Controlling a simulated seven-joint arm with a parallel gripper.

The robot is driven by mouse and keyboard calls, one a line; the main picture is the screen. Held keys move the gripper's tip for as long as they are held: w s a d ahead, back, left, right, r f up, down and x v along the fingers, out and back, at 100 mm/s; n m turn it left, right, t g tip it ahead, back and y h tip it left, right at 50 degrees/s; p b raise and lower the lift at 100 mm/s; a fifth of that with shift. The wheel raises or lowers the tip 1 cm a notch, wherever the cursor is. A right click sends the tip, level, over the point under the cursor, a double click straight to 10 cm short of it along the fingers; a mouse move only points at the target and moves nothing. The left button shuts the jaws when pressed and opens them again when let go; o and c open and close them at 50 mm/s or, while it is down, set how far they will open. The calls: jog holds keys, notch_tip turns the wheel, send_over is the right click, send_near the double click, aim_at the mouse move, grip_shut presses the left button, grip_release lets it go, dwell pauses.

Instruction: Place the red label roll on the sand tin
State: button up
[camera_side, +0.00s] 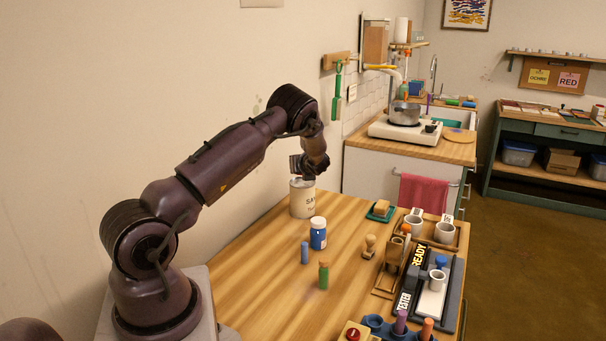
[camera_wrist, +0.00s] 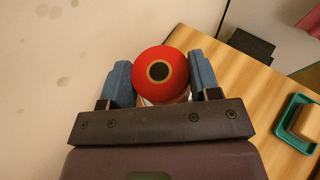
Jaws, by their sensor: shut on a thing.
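The red label roll (camera_wrist: 160,70) is between the two blue fingers of my gripper (camera_wrist: 160,80) in the wrist view, its round end with a dark hub facing the camera. My gripper is shut on it. In the side view my gripper (camera_side: 308,172) is just above the sand tin (camera_side: 303,201), a pale can with dark lettering at the table's back left edge. The roll is not clearly visible there. In the wrist view a pale rim shows just below the roll. I cannot tell whether the roll touches the tin.
On the wooden table (camera_side: 265,270) stand a blue jar (camera_side: 318,233), a blue peg (camera_side: 304,253), a green bottle (camera_side: 323,275) and a wooden stamp (camera_side: 369,246). A green tray with a sponge (camera_side: 381,210) is right of the tin. The wall is close on the left.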

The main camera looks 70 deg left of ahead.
jog(key=shift+f, duration=1.5)
jog(key=shift+f, duration=0.1)
jog(key=o, duration=0.9)
jog(key=s+d+r+n+h, duration=0.1)
jog(key=d+r+n, duration=0.4)
jog(key=d, duration=0.4)
jog(key=s+d+r+n+h, duration=0.1)
jog(key=s+d+r+n, duration=0.1)
jog(key=d+r, duration=0.65)
jog(key=s+d+r+n+t+h, duration=0.1)
jog(key=s+d+r+n+h, duration=0.2)
jog(key=d, duration=0.7)
jog(key=s+d+r+n+t+h, duration=0.2)
jog(key=s+d, duration=0.5)
jog(key=d, duration=0.4)
jog(key=s+d+r+n+t+h, duration=0.1)
jog(key=s+d+r+n+h, duration=0.3)
jog(key=d, duration=0.6)
jog(key=shift+s+d+r+n+t+h, duration=0.2)
jog(key=shift+s+n+h, duration=0.1)
jog(key=shift+n+h, duration=0.4)
jog(key=shift+s+d+r+n+t+h, duration=0.1)
jog(key=shift+s+r+n+h, duration=0.15)
jog(key=shift+n+h, duration=0.45)
